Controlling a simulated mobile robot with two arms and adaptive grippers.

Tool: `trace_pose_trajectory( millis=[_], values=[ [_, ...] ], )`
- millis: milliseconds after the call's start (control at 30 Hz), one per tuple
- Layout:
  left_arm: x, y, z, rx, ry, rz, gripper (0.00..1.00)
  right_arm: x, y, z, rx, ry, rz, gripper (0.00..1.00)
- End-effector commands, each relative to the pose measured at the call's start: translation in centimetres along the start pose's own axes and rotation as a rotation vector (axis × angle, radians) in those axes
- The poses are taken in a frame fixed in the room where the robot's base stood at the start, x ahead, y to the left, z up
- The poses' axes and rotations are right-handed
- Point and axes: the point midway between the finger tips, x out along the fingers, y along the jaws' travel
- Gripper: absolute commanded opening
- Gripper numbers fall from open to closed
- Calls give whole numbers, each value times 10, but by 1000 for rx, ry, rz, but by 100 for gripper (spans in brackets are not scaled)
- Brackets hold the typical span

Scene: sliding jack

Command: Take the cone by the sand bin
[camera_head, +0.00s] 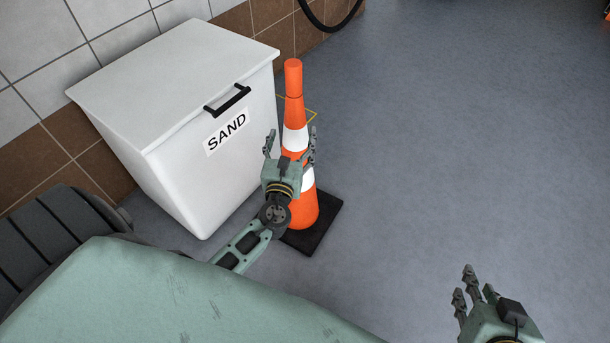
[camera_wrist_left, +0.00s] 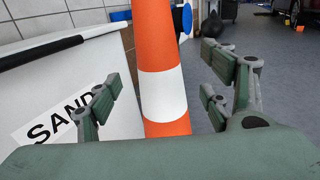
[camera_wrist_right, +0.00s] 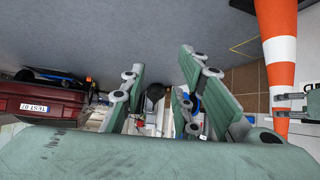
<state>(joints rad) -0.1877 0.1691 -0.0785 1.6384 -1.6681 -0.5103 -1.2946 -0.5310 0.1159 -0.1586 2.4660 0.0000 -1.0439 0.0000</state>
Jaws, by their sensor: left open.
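An orange and white cone (camera_head: 294,103) stands upright on its black square base beside the white sand bin (camera_head: 176,85), to the bin's right. My left gripper (camera_head: 291,146) is open in front of the cone and hides part of its middle. In the left wrist view the cone (camera_wrist_left: 160,60) stands between the spread fingers, and I see no finger pressing on it. My right gripper (camera_head: 472,287) is well away from the cone, low at the right, with its fingers apart and empty. The cone (camera_wrist_right: 278,60) also shows at the right of the right wrist view.
The bin has a black handle (camera_head: 227,101) and a SAND label (camera_head: 226,131) facing the cone's side. A tiled wall (camera_head: 60,45) stands behind the bin. A black hose (camera_head: 325,20) hangs at the top. The grey floor (camera_head: 460,130) to the right is clear.

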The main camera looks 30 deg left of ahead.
Motion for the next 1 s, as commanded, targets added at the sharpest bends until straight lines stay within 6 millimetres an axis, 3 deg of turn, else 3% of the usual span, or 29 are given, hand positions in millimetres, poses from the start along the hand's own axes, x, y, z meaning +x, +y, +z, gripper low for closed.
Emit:
trace_pose_trajectory(
  millis=[367,500,767,1000],
  values=[
    [50,2,10,-7,0,2,73,2,-1,-9,-1,40,-2,29],
    [66,2,8,-5,2,1,73,4,-3,-24,-1,110,-7,29],
    [69,2,8,-5,3,0,73,4,-4,-28,-1,127,-8,29],
    [68,2,8,-6,3,0,54,4,-4,-28,-1,126,-8,29]
  ],
)
